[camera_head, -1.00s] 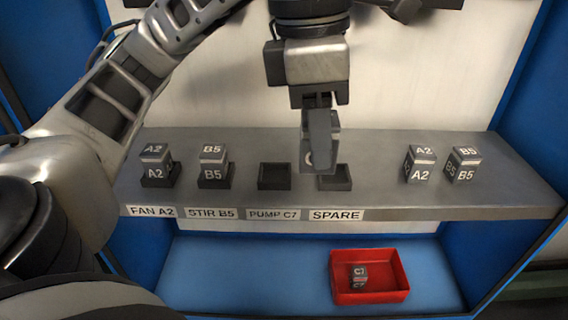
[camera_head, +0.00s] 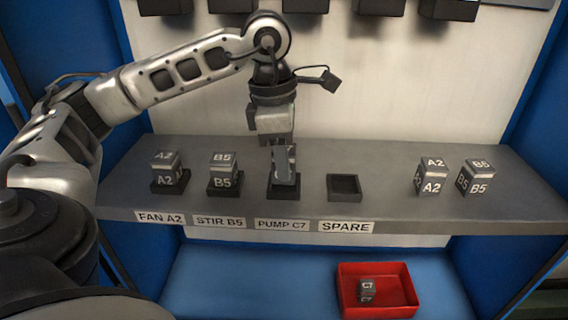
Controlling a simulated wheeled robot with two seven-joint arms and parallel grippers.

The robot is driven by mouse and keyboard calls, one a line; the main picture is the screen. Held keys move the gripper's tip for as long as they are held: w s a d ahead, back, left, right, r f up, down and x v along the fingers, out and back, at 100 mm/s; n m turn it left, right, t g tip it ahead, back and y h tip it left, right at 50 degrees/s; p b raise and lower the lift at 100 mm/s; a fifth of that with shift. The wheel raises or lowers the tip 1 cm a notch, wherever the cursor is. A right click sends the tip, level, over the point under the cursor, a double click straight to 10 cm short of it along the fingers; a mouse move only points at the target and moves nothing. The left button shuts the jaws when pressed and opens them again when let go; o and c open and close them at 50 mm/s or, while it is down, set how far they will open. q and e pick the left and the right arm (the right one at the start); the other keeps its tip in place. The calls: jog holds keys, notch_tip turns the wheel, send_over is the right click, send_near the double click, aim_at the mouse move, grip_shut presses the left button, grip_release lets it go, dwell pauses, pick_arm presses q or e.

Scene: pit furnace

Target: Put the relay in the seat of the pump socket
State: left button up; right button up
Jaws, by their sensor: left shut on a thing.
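My left gripper (camera_head: 285,178) points down at the pump socket (camera_head: 283,194), above the PUMP C7 label. It is shut on a relay, which its fingers almost wholly hide. I cannot tell whether the relay is fully down in the seat. The socket's dark rim shows around the fingertips. Another C7 relay (camera_head: 367,289) lies in the red tray (camera_head: 408,309) below the shelf. My right gripper is not in view.
The spare socket (camera_head: 344,188) to the right is empty. Relays A2 (camera_head: 166,168) and B5 (camera_head: 224,169) sit in the fan and stir sockets at left.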

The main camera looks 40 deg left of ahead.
pick_arm(q)
jog(key=shift+f, duration=0.85)
jog(key=shift+f, duration=0.1)
jog(key=shift+f, duration=0.15)
jog(key=o, duration=1)
jog(key=shift+d, duration=0.1)
